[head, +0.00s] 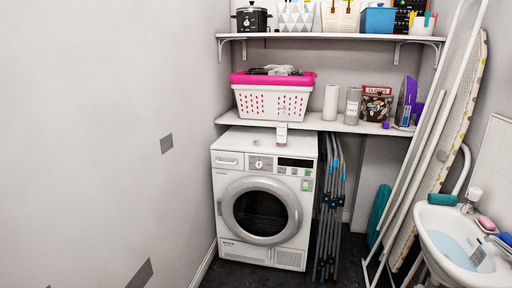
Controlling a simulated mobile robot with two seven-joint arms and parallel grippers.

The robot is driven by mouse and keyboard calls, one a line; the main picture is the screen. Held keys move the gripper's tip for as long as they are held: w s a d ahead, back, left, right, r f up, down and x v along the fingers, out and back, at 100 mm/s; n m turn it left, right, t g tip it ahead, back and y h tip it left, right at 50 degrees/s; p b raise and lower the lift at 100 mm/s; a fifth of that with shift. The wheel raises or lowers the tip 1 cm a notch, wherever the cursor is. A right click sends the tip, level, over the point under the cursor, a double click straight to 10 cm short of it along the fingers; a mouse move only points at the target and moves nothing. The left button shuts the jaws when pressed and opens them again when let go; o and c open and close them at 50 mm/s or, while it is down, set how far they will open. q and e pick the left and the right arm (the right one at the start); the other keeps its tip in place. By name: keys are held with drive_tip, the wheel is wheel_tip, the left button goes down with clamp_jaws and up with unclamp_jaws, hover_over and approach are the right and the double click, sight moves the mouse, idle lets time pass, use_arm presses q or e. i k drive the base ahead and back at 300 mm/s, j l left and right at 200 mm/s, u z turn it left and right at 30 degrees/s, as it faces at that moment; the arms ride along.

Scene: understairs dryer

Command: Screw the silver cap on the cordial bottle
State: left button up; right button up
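A small pale object (281,133) with a faint pinkish mark stands on top of the white dryer (228,142), at its right half. It may be the cordial bottle, but it is too small to be sure. A faint narrow upper part seems to overlap the laundry basket behind it. I cannot make out a silver cap anywhere. Neither of my grippers is in view.
A white basket with a pink rim (262,101), a paper roll (331,102) and several containers stand on the lower shelf (342,126) above the dryer. A folded rack (329,210), leaning poles and ironing board (445,140), and a sink (432,220) crowd the right. The dryer top is mostly clear.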

sight(283, 122)
drive_tip(key=i+l, duration=0.15)
drive_tip(key=i, duration=0.15)
drive_tip(key=i+l+u, duration=0.1)
drive_tip(key=i, duration=0.2)
drive_tip(key=i+l+u, duration=0.1)
drive_tip(key=i+u, duration=0.35)
drive_tip(key=i+l+u, duration=0.15)
drive_tip(key=u, duration=0.35)
drive_tip(key=i+l+u, duration=0.2)
drive_tip(key=i+l, duration=1.25)
drive_tip(key=l, duration=0.1)
